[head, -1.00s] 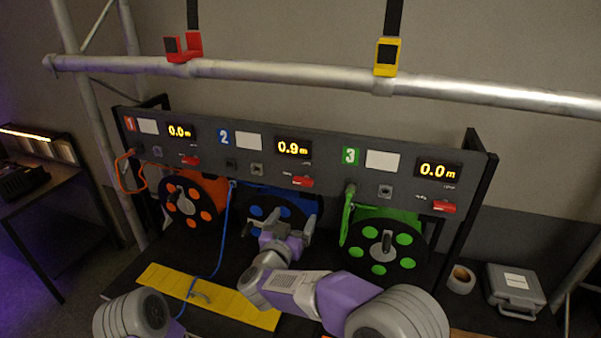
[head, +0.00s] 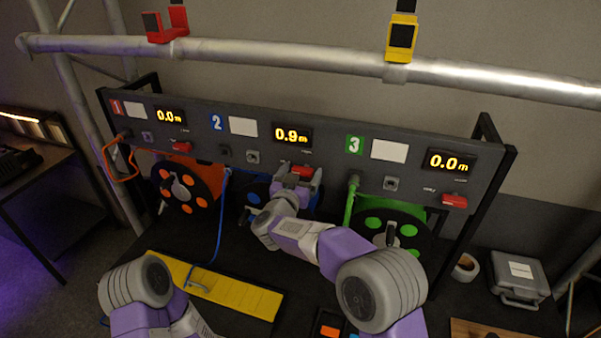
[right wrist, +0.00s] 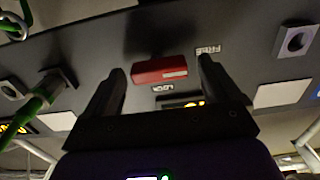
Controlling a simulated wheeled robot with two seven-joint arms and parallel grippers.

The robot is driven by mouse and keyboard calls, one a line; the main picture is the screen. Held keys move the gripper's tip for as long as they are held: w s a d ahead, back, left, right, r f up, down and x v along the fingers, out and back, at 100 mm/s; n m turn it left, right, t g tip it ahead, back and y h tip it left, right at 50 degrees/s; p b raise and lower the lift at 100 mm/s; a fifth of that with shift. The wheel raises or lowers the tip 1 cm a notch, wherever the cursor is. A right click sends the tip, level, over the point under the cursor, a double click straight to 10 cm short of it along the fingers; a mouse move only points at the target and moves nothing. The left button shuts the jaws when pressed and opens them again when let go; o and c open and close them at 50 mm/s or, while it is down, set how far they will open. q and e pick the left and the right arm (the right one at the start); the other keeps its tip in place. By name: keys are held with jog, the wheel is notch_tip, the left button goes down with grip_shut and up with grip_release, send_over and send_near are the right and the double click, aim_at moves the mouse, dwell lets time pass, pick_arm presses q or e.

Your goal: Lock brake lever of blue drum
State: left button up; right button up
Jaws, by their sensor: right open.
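The blue drum (head: 257,191) sits under panel number 2 in the head view, partly hidden by my right arm. Its red brake lever (head: 303,172) is on the panel below the 0.9 m display. The lever also shows in the right wrist view (right wrist: 160,71), lying across the panel between a FREE label (right wrist: 208,48) and a LOCK label (right wrist: 163,87). My right gripper (head: 298,176) is open at the lever, its fingers on either side. Whether they touch it cannot be told. My left arm shows at the lower left, but its gripper is not visible.
The orange drum (head: 187,188) and green drum (head: 375,223) flank the blue one, each with a red lever above. A blue cable (head: 221,225) hangs down to a yellow board (head: 240,296). A grey case (head: 519,280) stands at the right.

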jog(key=c, duration=1.1)
jog(key=shift+o, duration=0.2)
